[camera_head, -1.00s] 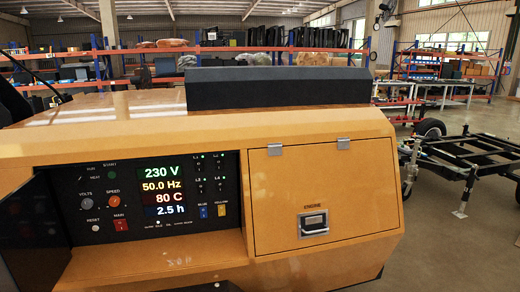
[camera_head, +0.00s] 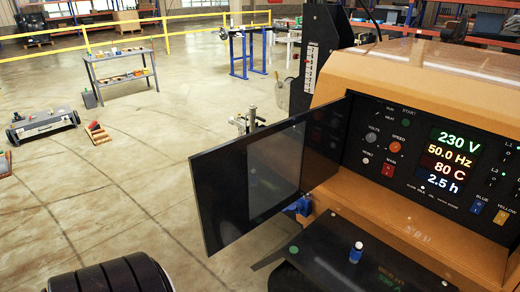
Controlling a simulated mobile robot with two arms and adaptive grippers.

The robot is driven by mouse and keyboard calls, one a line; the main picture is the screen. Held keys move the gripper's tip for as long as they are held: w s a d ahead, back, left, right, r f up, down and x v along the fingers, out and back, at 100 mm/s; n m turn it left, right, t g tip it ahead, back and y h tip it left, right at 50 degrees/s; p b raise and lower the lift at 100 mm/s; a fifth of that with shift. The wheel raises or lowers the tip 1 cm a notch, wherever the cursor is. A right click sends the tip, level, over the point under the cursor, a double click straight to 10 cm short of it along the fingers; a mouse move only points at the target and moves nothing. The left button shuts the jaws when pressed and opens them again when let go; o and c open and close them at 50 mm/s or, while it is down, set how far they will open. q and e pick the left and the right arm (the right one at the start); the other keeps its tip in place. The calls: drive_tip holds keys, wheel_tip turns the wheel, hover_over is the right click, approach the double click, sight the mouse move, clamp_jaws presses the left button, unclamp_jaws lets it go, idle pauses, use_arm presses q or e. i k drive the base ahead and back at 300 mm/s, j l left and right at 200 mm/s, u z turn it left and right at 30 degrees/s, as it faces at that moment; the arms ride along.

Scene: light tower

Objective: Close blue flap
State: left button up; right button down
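A dark flat flap (camera_head: 345,272) sticks out below the control panel of the orange generator, near the bottom of the view. A small blue-and-white knob (camera_head: 356,252) stands on it, with a green dot at its left. It is the nearest match I see to the blue flap, but I cannot tell for sure. A dark panel door (camera_head: 222,195) with a greyish window stands swung open to the left of the control panel (camera_head: 430,145). A small blue part (camera_head: 300,205) shows behind the door's lower edge. Neither gripper is in view.
The orange generator body (camera_head: 440,70) fills the right side. A black ridged rounded shape (camera_head: 110,278) is at the bottom left. Open floor lies left of the door. A grey bench (camera_head: 120,72), a low cart (camera_head: 42,122) and a yellow rail stand farther back.

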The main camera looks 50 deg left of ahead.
sight(291, 207)
drive_tip(key=u, duration=1.35)
